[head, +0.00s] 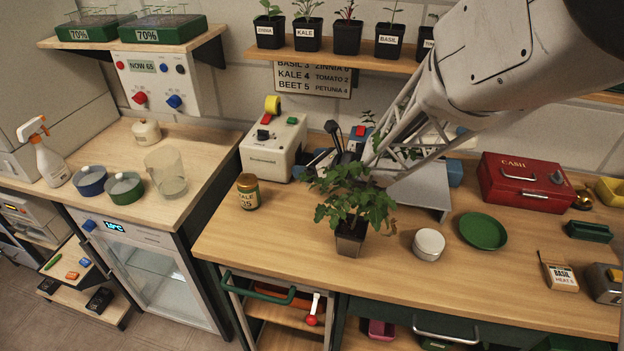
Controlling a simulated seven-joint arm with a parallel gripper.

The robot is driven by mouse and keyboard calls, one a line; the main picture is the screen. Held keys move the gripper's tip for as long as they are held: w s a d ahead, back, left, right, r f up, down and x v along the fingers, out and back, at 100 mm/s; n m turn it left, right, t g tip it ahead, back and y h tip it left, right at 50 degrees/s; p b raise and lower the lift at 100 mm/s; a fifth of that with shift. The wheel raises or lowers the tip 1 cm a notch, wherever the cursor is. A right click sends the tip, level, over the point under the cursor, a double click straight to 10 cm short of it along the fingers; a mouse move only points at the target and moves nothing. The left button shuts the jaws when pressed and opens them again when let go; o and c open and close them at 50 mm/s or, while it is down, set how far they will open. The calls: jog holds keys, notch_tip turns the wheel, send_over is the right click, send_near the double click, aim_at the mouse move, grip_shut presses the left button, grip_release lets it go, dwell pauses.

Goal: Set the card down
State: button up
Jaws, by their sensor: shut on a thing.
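My gripper (372,160) reaches down from the upper right to the middle of the bench. Its tip is behind the leaves of a potted plant (348,200). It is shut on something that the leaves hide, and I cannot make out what. No card shows clearly at the gripper. A small holder with a lettered card reading BASIL (560,275) stands at the right of the bench, apart from my gripper.
The wooden bench (300,265) has free room at its front left. Near the plant are a labelled jar (248,192), a white lidded pot (428,244) and a green saucer (483,231). A red cash box (525,182) and a white machine (275,145) stand farther back.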

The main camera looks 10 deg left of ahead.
jog(key=shift+f, duration=0.8)
jog(key=shift+f, duration=1.85)
jog(key=shift+f, duration=0.15)
jog(key=o, duration=0.6)
jog(key=shift+o, duration=0.2)
jog(key=shift+v, duration=6.05)
